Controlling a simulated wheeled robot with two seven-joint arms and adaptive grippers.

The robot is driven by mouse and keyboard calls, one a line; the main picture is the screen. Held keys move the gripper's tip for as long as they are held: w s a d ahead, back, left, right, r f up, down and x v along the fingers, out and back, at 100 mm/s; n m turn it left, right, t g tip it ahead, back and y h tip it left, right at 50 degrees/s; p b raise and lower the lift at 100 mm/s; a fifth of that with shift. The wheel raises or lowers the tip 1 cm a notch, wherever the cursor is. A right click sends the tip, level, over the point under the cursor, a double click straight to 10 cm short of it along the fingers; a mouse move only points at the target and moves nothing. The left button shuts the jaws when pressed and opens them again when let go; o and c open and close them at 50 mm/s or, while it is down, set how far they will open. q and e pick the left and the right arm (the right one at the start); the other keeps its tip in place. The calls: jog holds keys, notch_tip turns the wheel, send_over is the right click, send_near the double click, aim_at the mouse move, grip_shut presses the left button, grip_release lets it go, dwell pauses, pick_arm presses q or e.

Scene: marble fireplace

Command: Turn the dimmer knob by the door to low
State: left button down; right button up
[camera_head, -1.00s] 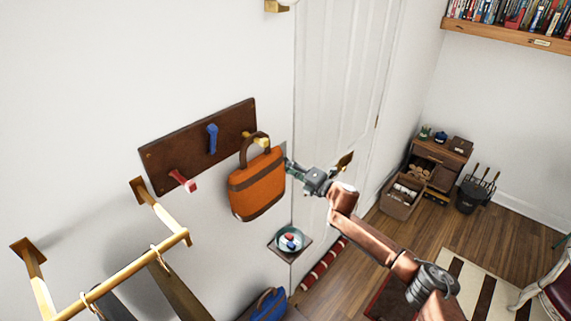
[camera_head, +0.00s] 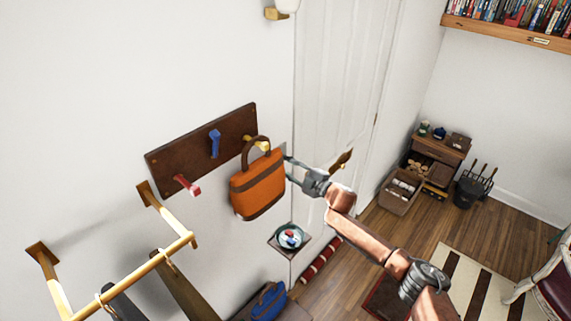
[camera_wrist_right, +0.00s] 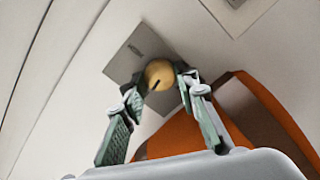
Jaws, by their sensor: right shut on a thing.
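The dimmer knob (camera_wrist_right: 158,74) is a round brass-coloured knob with a dark pointer mark, on a square grey plate (camera_wrist_right: 134,42) in the right wrist view. My right gripper (camera_wrist_right: 158,82) is shut on the knob, with one finger at each side of it. In the head view my right gripper (camera_head: 288,168) reaches the wall between the orange bag and the white door (camera_head: 338,90). The knob is not clearly visible there. My left gripper is not in view.
An orange bag (camera_head: 258,187) hangs from a dark peg board (camera_head: 185,150) close beside my right gripper. A small shelf with a bowl (camera_head: 290,238) is below. A brass rail (camera_head: 135,274) sticks out at lower left.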

jog(key=shift+m+p, duration=0.35)
jog(key=shift+m, duration=0.85)
jog(key=o, duration=0.9)
jog(key=v, duration=1.2)
jog(key=shift+d, duration=0.1)
